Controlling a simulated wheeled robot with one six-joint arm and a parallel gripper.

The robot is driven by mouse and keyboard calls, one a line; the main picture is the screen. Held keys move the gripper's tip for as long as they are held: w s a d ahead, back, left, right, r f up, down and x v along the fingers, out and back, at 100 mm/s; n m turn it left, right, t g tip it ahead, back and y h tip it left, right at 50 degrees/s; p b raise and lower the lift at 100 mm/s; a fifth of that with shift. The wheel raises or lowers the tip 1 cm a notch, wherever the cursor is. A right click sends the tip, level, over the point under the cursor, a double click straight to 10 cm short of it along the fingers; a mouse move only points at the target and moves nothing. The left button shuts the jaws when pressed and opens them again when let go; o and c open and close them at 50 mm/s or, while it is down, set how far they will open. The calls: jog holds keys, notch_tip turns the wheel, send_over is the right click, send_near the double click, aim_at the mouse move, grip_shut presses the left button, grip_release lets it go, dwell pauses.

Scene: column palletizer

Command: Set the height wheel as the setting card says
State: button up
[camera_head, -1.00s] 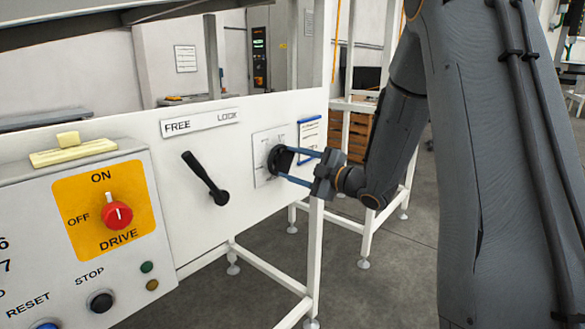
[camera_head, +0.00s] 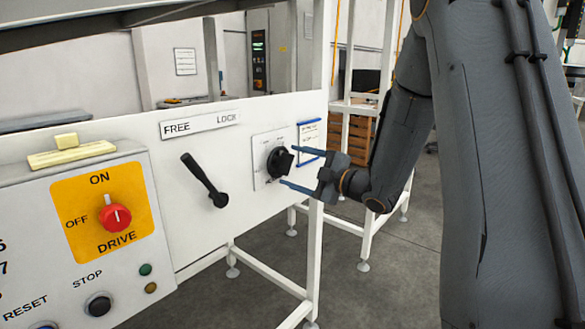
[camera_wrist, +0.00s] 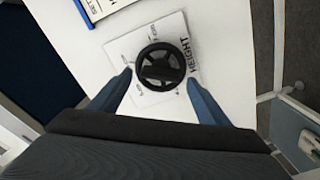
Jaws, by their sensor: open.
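The black height wheel (camera_head: 279,161) sits on a white dial plate (camera_head: 262,152) on the white panel. In the wrist view the wheel (camera_wrist: 160,67) is a round spoked knob on its plate, which bears the word HEIGHT; the small scale marks are too blurred to read. My gripper (camera_head: 301,168) is open, its blue fingers spread in front of the wheel. In the wrist view the fingertips (camera_wrist: 159,80) lie either side of the wheel, apart from it. The setting card (camera_head: 310,134), with a blue edge, is right of the dial plate; its text is too small to read.
A black lever (camera_head: 205,180) stands left of the wheel, under a FREE/LOCK label (camera_head: 200,122). Further left is a control box with a red DRIVE knob (camera_head: 116,217) and a STOP button (camera_head: 98,304). A white frame post (camera_head: 316,240) stands below my gripper.

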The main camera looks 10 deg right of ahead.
jog(key=v, duration=0.6)
jog(key=shift+s+d+b, duration=0.2)
jog(key=shift+s+b, duration=0.05)
jog(key=shift+b, duration=0.2)
jog(key=s+d+f+m+g+h, duration=0.1)
jog(key=s+f+m+g+h, duration=0.15)
jog(key=f+m+h, duration=0.3)
jog(key=s+d+f+m+g+h, duration=0.2)
jog(key=f+m+g+h, duration=0.1)
jog(key=f+m+h, duration=0.25)
jog(key=s+a+f+m+g, duration=0.2)
jog(key=s+g, duration=0.1)
jog(key=s, duration=0.5)
jog(key=s+a+f+m+g, duration=0.2)
jog(key=s+a+m+g, duration=0.1)
jog(key=s, duration=0.5)
jog(key=s+a+f+m+g, duration=0.2)
jog(key=s+a+m+g, duration=0.1)
jog(key=s, duration=0.5)
